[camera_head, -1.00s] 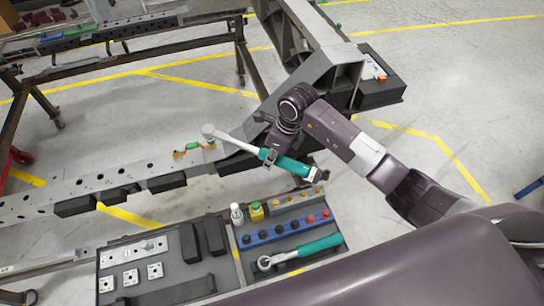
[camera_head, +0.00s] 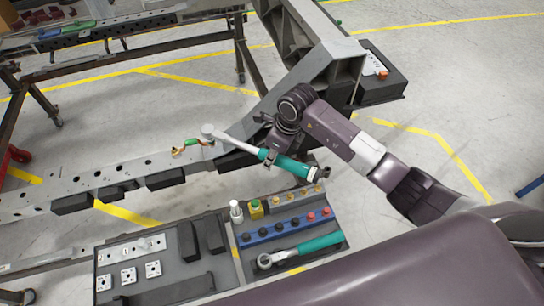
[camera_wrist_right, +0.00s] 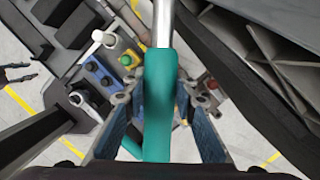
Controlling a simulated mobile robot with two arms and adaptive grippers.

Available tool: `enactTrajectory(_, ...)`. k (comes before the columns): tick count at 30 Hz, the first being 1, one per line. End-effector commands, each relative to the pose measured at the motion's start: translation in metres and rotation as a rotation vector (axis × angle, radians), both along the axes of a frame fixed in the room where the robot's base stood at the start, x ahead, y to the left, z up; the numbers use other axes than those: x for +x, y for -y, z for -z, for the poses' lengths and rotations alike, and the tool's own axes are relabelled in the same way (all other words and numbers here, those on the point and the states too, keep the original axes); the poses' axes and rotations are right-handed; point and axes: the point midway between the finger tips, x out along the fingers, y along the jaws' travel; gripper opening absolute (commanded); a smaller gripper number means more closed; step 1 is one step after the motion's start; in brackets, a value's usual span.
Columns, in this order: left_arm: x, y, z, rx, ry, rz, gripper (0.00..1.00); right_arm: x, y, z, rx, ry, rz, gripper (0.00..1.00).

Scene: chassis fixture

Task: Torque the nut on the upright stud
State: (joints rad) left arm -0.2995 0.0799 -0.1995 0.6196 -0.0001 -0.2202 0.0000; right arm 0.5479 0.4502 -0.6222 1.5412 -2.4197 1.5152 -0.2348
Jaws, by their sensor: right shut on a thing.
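My right gripper (camera_head: 270,152) is shut on the green handle of a torque wrench (camera_head: 290,165). In the right wrist view, the handle (camera_wrist_right: 158,110) lies between the two fingers of the gripper (camera_wrist_right: 160,95), with the silver shaft running up out of the picture. In the head view, the wrench's round head (camera_head: 207,130) is over the grey chassis rail (camera_head: 105,180), near where the rail joins the angled beam. I cannot see the upright stud or nut under the head, nor tell whether the head is seated.
A tool tray (camera_head: 218,267) below the rail holds several coloured sockets, dark blocks and square plates. A second green-handled ratchet (camera_head: 318,244) lies in it. A small orange and green piece (camera_head: 187,147) sits on the rail beside the wrench head. A dark box (camera_head: 385,88) stands behind the arm.

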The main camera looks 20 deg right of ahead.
Motion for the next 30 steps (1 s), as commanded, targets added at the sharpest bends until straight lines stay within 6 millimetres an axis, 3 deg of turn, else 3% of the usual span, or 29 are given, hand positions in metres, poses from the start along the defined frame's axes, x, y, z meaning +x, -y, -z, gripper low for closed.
enactTrajectory(14, 0.000, 0.000, 0.003, 0.000, -0.001, 0.000, 0.33, 0.002, -0.001, -0.001, 0.002, 0.006, 0.002, 0.00)
enactTrajectory(30, 0.000, 0.000, -0.005, 0.000, 0.000, 0.001, 0.33, -0.009, -0.011, 0.000, 0.001, 0.002, 0.063, 0.00)
